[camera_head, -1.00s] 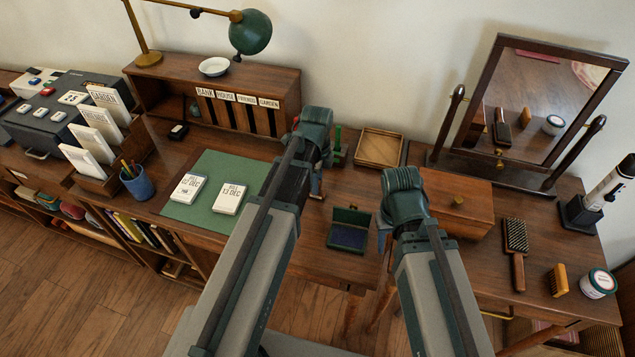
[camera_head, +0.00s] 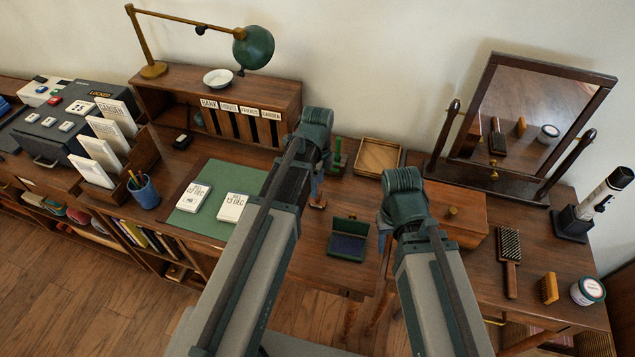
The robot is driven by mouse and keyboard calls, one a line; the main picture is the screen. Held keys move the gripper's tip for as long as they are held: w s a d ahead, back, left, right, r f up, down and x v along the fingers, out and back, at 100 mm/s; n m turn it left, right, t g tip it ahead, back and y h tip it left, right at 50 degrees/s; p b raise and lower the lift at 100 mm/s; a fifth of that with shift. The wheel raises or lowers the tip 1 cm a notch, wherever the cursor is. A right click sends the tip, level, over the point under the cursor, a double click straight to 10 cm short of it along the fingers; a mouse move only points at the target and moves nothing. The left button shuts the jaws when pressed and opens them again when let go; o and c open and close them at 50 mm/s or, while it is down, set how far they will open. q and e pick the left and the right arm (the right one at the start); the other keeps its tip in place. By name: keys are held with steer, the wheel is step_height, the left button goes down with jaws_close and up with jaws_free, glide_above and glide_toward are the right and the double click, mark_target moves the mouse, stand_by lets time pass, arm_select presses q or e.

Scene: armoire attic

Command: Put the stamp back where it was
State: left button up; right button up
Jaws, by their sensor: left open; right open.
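My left gripper (camera_head: 318,198) is open above the desk, between the green mat and the open ink pad. A small brown piece shows at its fingertips; I cannot tell whether it is a stamp or part of the gripper. A green upright item (camera_head: 338,157), possibly a stamp or its holder, stands just behind the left gripper and is partly hidden by it. The open ink pad (camera_head: 347,245) lies near the desk's front edge. My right gripper (camera_head: 384,240) is open, to the right of the ink pad and in front of the wooden box (camera_head: 462,212).
The green mat (camera_head: 205,225) carries two date cards. A wooden tray (camera_head: 379,157) sits behind. A pigeonhole rack (camera_head: 290,95), lamp (camera_head: 253,48) and pencil cup (camera_head: 144,191) are left. A mirror (camera_head: 530,105), hairbrush (camera_head: 509,260) and telescope (camera_head: 605,195) are right.

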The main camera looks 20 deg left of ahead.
arm_select(q)
step_height(320, 180, up, 8)
steer(key=p, duration=0.7)
steer(key=s+d+n+y, duration=0.1)
steer(key=s+d+n, duration=0.9)
steer(key=s+n, duration=0.4)
steer(key=shift+s+d+n, duration=0.15)
steer(key=shift+d+n, duration=0.1)
steer(key=shift+n, duration=0.05)
